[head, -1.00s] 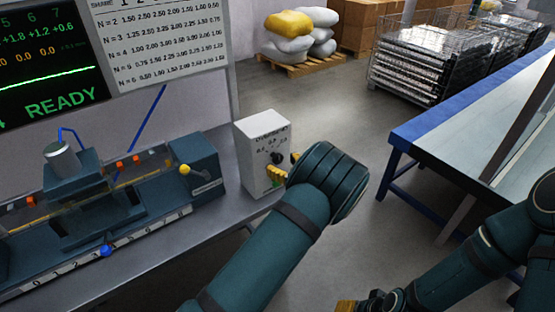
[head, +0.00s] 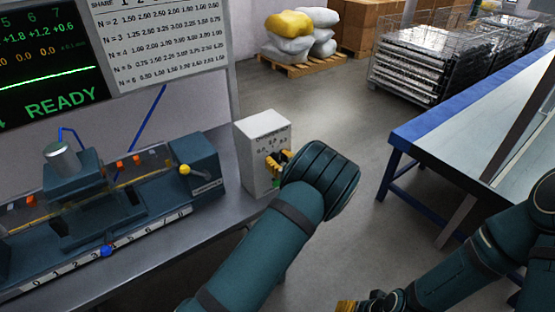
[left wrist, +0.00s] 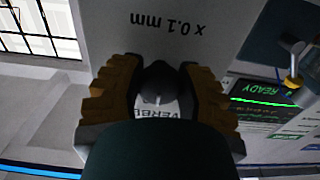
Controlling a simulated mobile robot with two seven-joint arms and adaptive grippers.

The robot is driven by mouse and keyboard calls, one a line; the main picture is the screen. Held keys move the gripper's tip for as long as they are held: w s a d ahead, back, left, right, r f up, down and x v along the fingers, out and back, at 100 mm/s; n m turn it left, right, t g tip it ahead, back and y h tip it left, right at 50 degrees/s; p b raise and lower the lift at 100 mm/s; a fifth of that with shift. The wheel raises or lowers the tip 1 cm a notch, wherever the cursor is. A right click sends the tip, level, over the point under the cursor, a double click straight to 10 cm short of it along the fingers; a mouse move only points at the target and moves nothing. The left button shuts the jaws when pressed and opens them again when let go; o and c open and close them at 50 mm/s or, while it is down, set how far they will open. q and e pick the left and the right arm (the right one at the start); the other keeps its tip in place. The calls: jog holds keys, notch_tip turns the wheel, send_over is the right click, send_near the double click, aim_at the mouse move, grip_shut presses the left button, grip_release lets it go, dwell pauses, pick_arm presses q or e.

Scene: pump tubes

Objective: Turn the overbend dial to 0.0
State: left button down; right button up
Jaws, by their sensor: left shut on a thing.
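The overbend dial box (head: 254,148) is a pale upright box at the back right end of the bench in the head view. In the left wrist view its face (left wrist: 145,45) appears upside down, with "x 0.1 mm" printed on it. The dark dial knob (left wrist: 160,82) sits between the yellow-brown fingers of my left gripper (left wrist: 160,90), which is shut on it. In the head view my left gripper (head: 280,160) covers the knob and part of the scale, so the setting cannot be read.
A teal bending machine (head: 100,200) with a blue ball and a yellow ball stands on the bench left of the box. A screen (head: 45,65) reading READY is behind it. A blue-edged table (head: 440,130) stands at the right, with open floor between.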

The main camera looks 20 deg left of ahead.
pick_arm(q)
jog(key=shift+f+n+b, duration=0.15)
jog(key=shift+n+b, duration=0.55)
jog(key=shift+b, duration=0.2)
jog(key=n+b, duration=0.4)
jog(key=b, duration=0.1)
jog(key=shift+n, duration=0.4)
jog(key=shift+n+b, duration=1.4)
jog(key=shift+b, duration=0.3)
jog(key=shift+r, duration=0.2)
jog(key=c, duration=0.5)
grip_release()
